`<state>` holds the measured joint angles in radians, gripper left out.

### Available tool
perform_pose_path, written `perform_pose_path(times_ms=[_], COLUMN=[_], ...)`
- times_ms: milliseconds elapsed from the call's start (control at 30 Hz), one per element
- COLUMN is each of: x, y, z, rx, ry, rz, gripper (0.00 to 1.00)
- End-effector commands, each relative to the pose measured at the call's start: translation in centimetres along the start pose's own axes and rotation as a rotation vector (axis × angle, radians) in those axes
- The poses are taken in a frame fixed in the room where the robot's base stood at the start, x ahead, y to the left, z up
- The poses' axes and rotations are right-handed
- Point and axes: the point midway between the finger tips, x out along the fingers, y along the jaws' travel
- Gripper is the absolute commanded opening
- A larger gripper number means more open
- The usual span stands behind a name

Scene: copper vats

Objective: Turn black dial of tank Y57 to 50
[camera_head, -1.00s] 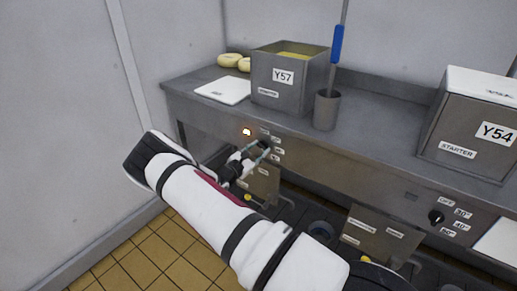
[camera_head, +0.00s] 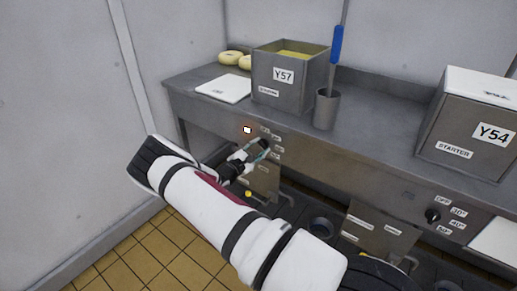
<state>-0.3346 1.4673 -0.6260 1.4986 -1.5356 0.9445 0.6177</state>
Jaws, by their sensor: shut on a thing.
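Tank Y57 (camera_head: 284,93) is an open square metal tank holding yellow liquid, standing on the metal counter. Below it, on the counter's front panel, are small white labels (camera_head: 277,150) and a lit lamp (camera_head: 247,130). My gripper (camera_head: 264,148) is at this panel among the labels, shut on the black dial (camera_head: 263,143) of Y57. The dial is mostly hidden by my fingers, so its pointer and setting cannot be read.
Tank Y54 (camera_head: 463,128) stands at the right, with its own black dial (camera_head: 433,216) on the panel below. A metal cup (camera_head: 327,110) with a blue-handled tool (camera_head: 337,45) stands beside Y57. A white board (camera_head: 224,88) and yellow rounds (camera_head: 231,57) lie at the left.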

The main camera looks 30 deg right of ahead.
Motion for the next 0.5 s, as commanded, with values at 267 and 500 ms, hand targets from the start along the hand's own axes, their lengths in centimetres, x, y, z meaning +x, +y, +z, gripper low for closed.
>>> perform_pose_path(times_ms=[267, 500], x=[-0.08, -0.07], y=[-0.10, -0.04], z=[-0.11, -0.05], rx=[0.001, 0.000], ry=[0.002, 0.001], rz=[-0.002, -0.001], gripper=[0.57, 0.57])
